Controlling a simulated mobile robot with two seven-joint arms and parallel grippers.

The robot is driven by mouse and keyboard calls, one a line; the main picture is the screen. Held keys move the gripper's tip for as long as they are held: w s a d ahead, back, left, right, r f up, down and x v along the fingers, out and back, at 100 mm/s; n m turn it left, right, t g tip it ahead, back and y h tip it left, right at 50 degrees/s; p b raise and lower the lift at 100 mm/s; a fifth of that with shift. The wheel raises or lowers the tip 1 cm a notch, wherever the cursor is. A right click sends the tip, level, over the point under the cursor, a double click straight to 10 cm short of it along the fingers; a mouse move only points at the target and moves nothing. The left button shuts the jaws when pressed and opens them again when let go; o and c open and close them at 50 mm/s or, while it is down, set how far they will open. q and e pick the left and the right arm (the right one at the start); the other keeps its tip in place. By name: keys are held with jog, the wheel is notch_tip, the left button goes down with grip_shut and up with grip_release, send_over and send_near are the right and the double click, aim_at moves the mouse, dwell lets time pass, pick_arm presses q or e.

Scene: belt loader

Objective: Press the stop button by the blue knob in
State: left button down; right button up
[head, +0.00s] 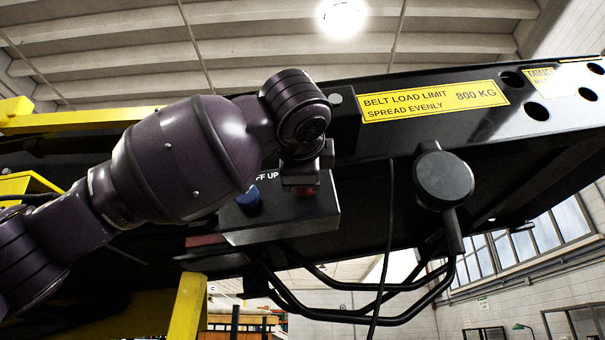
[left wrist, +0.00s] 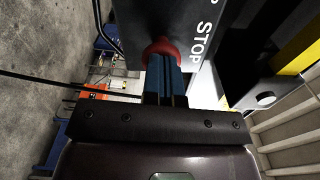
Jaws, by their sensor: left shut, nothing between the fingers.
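The red stop button (left wrist: 160,47) sits beside the white STOP lettering on the dark control box in the left wrist view. My left gripper (left wrist: 163,62) is shut and empty, its blue fingertips at the button's face; they appear to touch it. In the head view my left gripper (head: 300,186) is in front of the box (head: 290,222), and a little red of the button shows under it. The blue knob (head: 249,200) is on the same box, just left of the gripper. How far the button is pressed in cannot be told. My right gripper is not in view.
A round black part with a handle (head: 443,178) hangs from the beam to the right of the box. Black cables (head: 345,312) loop below the box. The loader beam with a yellow load-limit label (head: 434,101) runs above. Yellow frame parts (head: 188,305) stand at lower left.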

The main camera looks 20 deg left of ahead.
pick_arm(q)
jog(key=shift+w, duration=0.1)
jog(key=shift+x, duration=0.75)
jog(key=shift+a, duration=0.1)
